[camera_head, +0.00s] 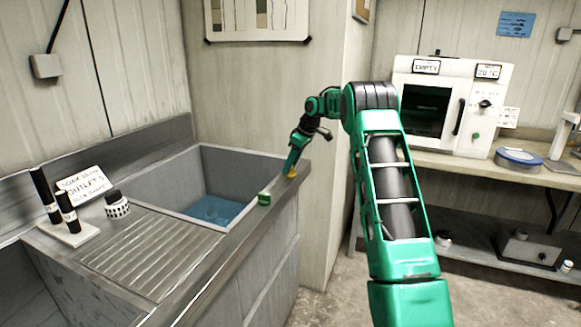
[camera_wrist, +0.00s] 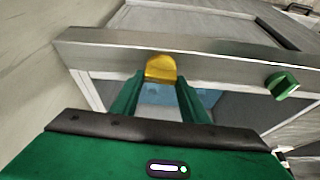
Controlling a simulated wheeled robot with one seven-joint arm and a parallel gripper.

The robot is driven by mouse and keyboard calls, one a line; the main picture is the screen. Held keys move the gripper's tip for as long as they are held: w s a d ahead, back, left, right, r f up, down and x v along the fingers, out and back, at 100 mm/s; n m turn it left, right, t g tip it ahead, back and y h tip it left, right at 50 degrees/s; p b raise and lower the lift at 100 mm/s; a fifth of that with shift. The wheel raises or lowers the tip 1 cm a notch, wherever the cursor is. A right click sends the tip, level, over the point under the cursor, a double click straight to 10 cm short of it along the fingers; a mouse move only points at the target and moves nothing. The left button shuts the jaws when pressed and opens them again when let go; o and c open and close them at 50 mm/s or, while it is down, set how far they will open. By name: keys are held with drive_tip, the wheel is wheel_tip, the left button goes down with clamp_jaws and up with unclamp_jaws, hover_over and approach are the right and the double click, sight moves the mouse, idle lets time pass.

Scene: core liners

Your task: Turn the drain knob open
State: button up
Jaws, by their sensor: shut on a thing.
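A yellow knob (camera_head: 291,173) sits on the sink's front rim near its right end. In the wrist view the yellow knob (camera_wrist: 160,67) is upper middle, between the tips of my green fingers. My gripper (camera_head: 293,167) is shut on it from above, and the fingers hide part of its sides. A green knob (camera_head: 264,199) is on the same rim, nearer the drainboard, and shows at right in the wrist view (camera_wrist: 282,85). No marking tells which knob is the drain's. The sink (camera_head: 216,165) holds blue water (camera_head: 212,209).
A ribbed drainboard (camera_head: 150,252) lies left of the sink. A white oven (camera_head: 452,105) is on the bench at right. A wall stands behind my gripper.

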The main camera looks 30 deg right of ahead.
drive_tip(key=shift+w+d+r+n, duration=0.15)
drive_tip(key=shift+d+r+n, duration=0.1)
drive_tip(key=shift+n, duration=0.15)
drive_tip(key=o, duration=1.1)
drive_tip(key=shift+c, duration=0.2)
drive_tip(key=shift+f, duration=0.15)
drive_tip(key=shift+a, duration=0.1)
drive_tip(key=v, duration=1)
drive_tip(key=shift+d+r, duration=0.25)
drive_tip(key=shift+r, duration=0.05)
